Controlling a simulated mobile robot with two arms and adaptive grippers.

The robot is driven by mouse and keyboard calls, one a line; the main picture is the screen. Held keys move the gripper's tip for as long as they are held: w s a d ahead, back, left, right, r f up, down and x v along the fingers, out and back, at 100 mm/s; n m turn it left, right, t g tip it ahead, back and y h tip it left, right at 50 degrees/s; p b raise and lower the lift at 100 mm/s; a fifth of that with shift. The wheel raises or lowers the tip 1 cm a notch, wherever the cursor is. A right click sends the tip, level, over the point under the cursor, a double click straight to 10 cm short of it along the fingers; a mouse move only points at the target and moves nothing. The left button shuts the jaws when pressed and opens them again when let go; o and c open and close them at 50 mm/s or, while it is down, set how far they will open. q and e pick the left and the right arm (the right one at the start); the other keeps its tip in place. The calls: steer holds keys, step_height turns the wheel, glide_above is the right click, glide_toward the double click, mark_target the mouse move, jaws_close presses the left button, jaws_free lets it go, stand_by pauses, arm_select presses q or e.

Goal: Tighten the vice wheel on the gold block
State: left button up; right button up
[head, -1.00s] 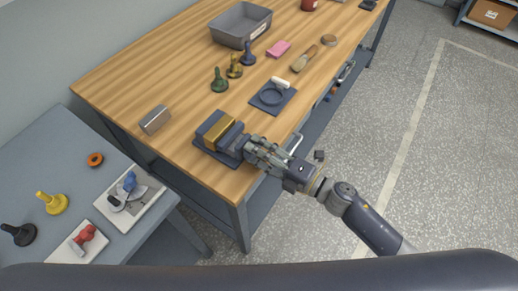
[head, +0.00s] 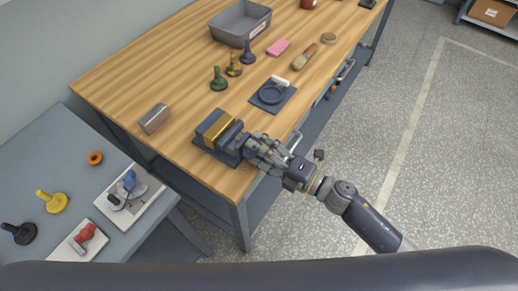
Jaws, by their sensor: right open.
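The dark blue-grey vice (head: 211,148) stands near the front edge of the wooden bench. The gold block (head: 218,128) sits between its jaws, and the front jaw looks up against it. My right gripper (head: 254,148) is at the vice's front end, over the bench edge, with its fingers spread around where the wheel sits. The fingers hide the wheel, so I cannot tell whether they touch it. My right gripper is open. My left gripper is not in view.
Green (head: 218,79), olive and blue bobbin-like pieces stand behind, near a grey bin (head: 238,26). A lower grey table (head: 70,150) adjoins at left.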

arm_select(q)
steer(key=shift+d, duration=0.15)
arm_select(e)
steer(key=v, duration=1.2)
steer(key=shift+w, duration=0.1)
steer(key=d+f+m+h, duration=0.6)
steer(key=d+f+m, duration=0.15)
steer(key=f, duration=0.65)
steer(key=d+f+m+h, duration=0.55)
steer(key=f+m, duration=0.25)
steer(key=f, duration=0.5)
steer(key=s+d+f+m+g+h, duration=0.35)
steer(key=s+f+m, duration=0.35)
steer(key=s+f, duration=0.65)
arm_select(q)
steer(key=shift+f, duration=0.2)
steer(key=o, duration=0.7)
arm_select(e)
steer(key=s+a+f+m+g, duration=0.2)
steer(key=s+f+g, duration=0.1)
steer(key=s, duration=0.6)
steer(key=s+a+f+m+g, duration=0.2)
steer(key=s+f, duration=0.4)
steer(key=s, duration=0.3)
steer(key=shift+a+m+g, duration=0.15)
steer(key=shift+m+g, duration=0.2)
steer(key=shift+g, duration=0.2)
